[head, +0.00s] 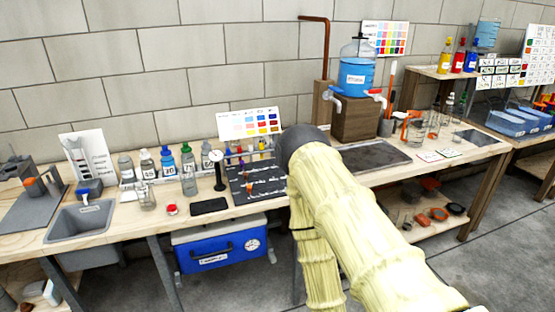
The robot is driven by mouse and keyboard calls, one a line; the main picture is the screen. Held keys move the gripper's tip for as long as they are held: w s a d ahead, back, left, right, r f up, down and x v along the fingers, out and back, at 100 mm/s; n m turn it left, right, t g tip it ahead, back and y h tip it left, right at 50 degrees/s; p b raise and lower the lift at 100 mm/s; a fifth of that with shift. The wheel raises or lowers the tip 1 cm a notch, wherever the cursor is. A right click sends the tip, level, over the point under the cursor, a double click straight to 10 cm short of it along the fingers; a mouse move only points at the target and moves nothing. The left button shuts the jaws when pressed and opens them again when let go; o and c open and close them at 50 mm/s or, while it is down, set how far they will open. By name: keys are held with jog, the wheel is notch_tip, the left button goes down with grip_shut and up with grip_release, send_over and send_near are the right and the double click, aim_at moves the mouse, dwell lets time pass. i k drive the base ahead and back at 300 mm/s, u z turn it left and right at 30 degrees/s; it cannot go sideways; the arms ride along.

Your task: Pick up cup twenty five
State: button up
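No cup can be picked out for sure as cup twenty five. Several small bottles with number labels stand at the back left of the bench, among them a white-capped bottle (148,167) and a blue-capped bottle (168,164); their numbers are too small to read surely. A clear glass vessel (146,196) stands in front of them. Clear cups (416,131) stand on the right part of the bench. My arm, in a pale yellow sleeve, reaches over the middle of the bench. Its dark wrist end hides my gripper and part of the bench behind.
A grey sink (80,222) is at the left. A black pad (208,207) and a small red-capped jar (171,210) lie near the front edge. A blue water jug (357,76) stands on a wooden block (355,119). A blue cooler (219,246) is under the bench.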

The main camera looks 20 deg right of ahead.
aim_at(172, 207)
jog(key=z, duration=0.7)
jog(key=i, duration=1.45)
jog(key=u, duration=0.2)
